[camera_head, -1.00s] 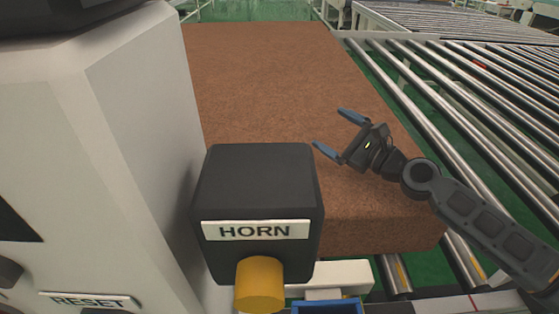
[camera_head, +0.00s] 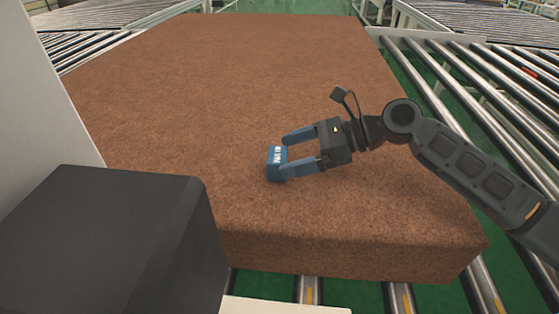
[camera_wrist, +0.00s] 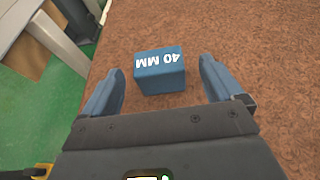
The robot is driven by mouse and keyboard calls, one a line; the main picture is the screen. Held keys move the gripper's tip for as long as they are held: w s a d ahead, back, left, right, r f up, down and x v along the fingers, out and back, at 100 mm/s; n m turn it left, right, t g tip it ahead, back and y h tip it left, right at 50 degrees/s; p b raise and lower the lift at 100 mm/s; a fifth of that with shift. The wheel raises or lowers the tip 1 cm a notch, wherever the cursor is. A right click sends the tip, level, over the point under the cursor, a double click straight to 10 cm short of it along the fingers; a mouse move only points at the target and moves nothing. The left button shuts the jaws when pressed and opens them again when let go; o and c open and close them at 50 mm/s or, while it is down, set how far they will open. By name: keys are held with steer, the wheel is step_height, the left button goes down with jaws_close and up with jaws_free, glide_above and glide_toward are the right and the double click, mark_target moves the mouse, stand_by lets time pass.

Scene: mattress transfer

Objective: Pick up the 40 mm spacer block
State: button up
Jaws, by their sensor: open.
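The 40 mm spacer block (camera_head: 275,164) is a small blue block with white lettering, lying on the brown mattress (camera_head: 220,90). In the wrist view the block (camera_wrist: 160,72) reads "40 MM", upside down, and sits ahead of and between the two blue fingers. My gripper (camera_head: 293,153) is open, with its fingertips at the block in the head view. In the wrist view my gripper (camera_wrist: 160,85) has a gap between each finger and the block. The block's far and lower sides are hidden.
A large black box (camera_head: 110,240) stands at the lower left, beside a pale upright surface (camera_head: 40,90). Roller conveyors (camera_head: 470,100) run along the right and back. The mattress is otherwise clear. Green floor shows beyond its edge in the wrist view (camera_wrist: 60,115).

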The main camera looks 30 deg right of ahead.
mark_target(282, 155)
steer(key=x, duration=0.5)
steer(key=shift+w+a+r, duration=0.1)
steer(key=shift+a+r, duration=0.05)
steer(key=shift+a, duration=0.25)
steer(key=shift+c, duration=0.3)
steer(key=c, duration=1)
steer(key=shift+c, duration=0.2)
